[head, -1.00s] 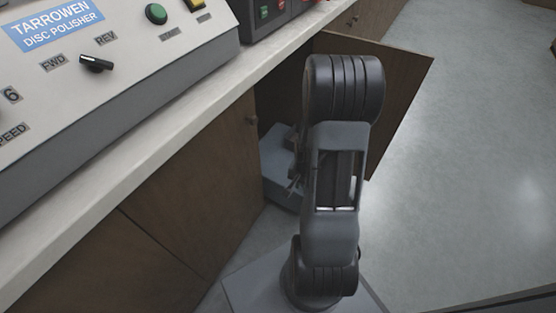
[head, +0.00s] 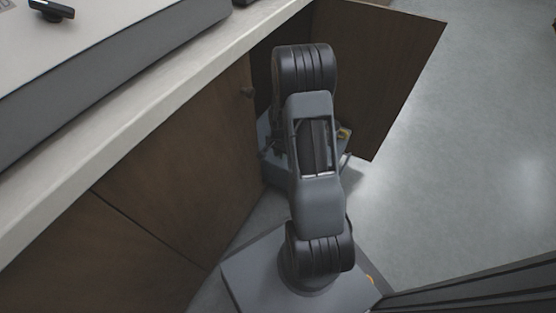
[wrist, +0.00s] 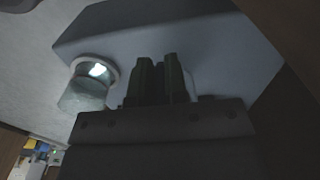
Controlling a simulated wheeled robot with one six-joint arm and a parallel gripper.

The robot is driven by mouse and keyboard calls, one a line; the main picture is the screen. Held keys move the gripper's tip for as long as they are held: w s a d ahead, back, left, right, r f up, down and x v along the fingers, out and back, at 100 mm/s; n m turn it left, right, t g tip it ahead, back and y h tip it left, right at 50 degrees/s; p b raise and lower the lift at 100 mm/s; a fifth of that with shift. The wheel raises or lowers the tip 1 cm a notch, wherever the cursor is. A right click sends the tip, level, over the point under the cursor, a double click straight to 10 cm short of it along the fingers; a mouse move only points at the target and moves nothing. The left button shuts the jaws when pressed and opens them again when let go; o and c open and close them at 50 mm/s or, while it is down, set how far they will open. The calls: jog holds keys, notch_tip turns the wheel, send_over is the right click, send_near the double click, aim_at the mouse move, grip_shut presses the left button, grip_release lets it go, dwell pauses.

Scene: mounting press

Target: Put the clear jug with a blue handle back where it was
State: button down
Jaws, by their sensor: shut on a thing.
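My gripper (wrist: 160,78) is in the middle of the wrist view, its dark fingers close together. A faint clear edge (wrist: 193,82) shows just right of the fingers and fits the clear jug held there. Most of that jug is hidden by the fingers and shade, and I cannot make out its blue handle. In the head view my arm reaches down by the open cupboard and hides the gripper and jug.
The cupboard door (head: 385,75) is open at right of my arm. The counter edge (head: 130,125) runs along the left. Grey floor (head: 470,150) at right is clear.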

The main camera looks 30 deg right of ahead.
jog(key=shift+w+f, duration=0.35)
jog(key=shift+f, duration=0.1)
jog(key=f+b, duration=0.3)
jog(key=shift+w+f, duration=0.2)
jog(key=shift+f, duration=0.1)
jog(key=shift+r, duration=0.1)
jog(key=c, duration=1.6)
grip_release()
jog(key=shift+f, duration=0.2)
jog(key=o, duration=0.5)
jog(key=shift+c, duration=0.2)
jog(key=shift+r, duration=0.1)
notch_tip(320, 180, up, 12)
jog(key=p, duration=0.6)
jog(key=shift+r, duration=0.1)
